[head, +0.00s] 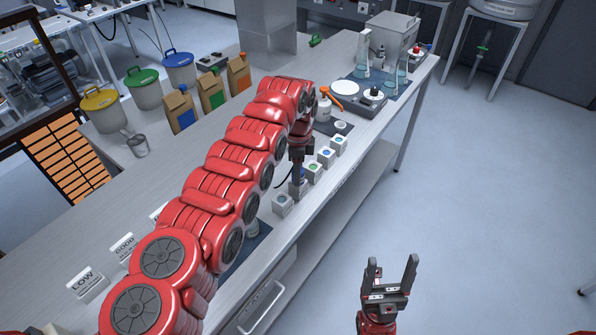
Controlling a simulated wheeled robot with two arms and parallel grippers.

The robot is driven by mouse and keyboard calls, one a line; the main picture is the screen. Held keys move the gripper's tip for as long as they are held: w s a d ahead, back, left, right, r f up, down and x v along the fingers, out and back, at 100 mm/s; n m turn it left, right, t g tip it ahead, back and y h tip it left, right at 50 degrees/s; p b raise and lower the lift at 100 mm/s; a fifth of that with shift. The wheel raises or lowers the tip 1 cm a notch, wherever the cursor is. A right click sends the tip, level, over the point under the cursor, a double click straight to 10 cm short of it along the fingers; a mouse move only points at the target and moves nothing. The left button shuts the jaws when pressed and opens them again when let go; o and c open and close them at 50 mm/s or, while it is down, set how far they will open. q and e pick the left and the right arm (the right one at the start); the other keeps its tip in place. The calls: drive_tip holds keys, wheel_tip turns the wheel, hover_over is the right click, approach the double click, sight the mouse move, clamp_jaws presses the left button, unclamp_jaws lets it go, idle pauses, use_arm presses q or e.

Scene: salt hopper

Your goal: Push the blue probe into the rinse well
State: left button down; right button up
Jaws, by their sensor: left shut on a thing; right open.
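My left gripper (298,187) points down over a row of small white blocks on the bench, its fingers low at one of them. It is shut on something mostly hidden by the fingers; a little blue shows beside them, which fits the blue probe. The nearest block (282,204) has a dark round opening on top. Farther blocks have green (313,172), blue (327,157) and teal (339,143) marks. I cannot tell which is the rinse well. My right gripper (390,280) is open and empty over the floor, right of the bench.
Cards reading LOW (86,284) and GOOD (124,248) stand at the near left. Cartons and lidded bins stand at the left. The floor at right is clear.

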use_arm(q)
drive_tip(key=shift+f, duration=0.1)
unclamp_jaws()
idle(0.4)
idle(0.4)
drive_tip(key=shift+r+p, duration=0.55)
drive_tip(key=shift+r, duration=2.45)
